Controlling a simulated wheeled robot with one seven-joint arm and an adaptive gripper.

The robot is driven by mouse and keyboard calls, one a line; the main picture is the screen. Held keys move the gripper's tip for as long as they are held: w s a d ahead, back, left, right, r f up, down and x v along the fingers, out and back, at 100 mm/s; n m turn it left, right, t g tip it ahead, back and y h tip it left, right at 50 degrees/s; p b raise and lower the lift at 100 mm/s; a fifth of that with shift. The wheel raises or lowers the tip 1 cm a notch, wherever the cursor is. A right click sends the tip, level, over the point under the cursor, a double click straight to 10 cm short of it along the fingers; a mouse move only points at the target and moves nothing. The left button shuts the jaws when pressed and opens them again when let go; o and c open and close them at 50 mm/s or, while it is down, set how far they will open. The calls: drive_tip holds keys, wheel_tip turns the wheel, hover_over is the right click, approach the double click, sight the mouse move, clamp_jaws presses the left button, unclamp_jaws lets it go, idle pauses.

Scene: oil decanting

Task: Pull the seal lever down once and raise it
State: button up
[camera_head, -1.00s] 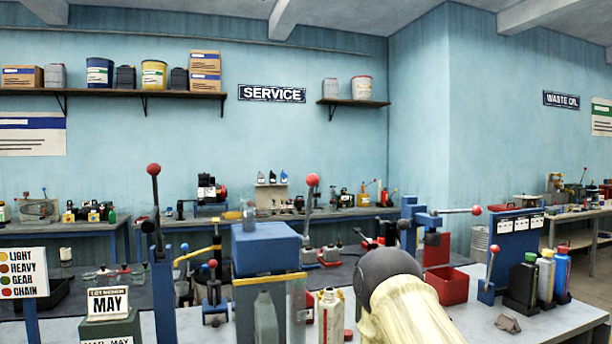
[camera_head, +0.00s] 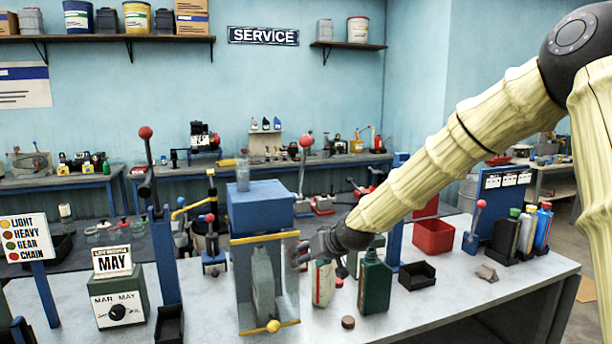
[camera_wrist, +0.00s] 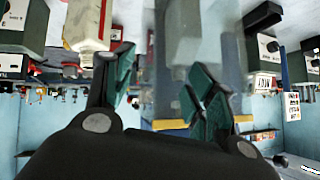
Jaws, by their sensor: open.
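A tall lever with a red knob (camera_head: 146,132) stands upright on a blue post at the left. Another upright lever with a red knob (camera_head: 305,140) rises behind the right side of the blue-topped station (camera_head: 262,205). No label shows which is the seal lever. A grey bottle (camera_head: 262,285) stands inside the station, behind its yellow-edged front. My gripper (camera_head: 303,246) is beside the station's right side, well below the knobs. In the wrist view my gripper (camera_wrist: 165,82) is open with nothing visibly held; the picture is upside down.
A white bottle (camera_head: 323,283) and a dark green bottle (camera_head: 374,284) stand close right of my gripper. A black tray (camera_head: 416,275), a red bin (camera_head: 433,236) and a small blue lever stand (camera_head: 474,228) are further right.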

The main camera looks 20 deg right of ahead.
wheel_tip(320, 180, up, 20)
drive_tip(key=w+d+t+p, duration=0.1)
drive_tip(key=w+d+t, duration=0.1)
drive_tip(key=d, duration=0.1)
drive_tip(key=t+y+p, duration=0.1)
drive_tip(key=t+p, duration=0.1)
approach(310, 139)
drive_tip(key=w, duration=0.2)
drive_tip(key=shift+n, duration=0.4)
drive_tip(key=shift+s+a+f+p+x, duration=0.1)
drive_tip(key=shift+p+x, duration=0.5)
drive_tip(key=shift+x, duration=1.1)
drive_tip(key=shift+s+a+f+p+x, duration=0.1)
drive_tip(key=shift+p+x, duration=0.45)
drive_tip(key=shift+x, duration=1.15)
drive_tip(key=shift+a+f+p+x, duration=0.15)
drive_tip(key=shift+p+x, duration=0.45)
drive_tip(key=shift+x, duration=1.05)
clamp_jaws()
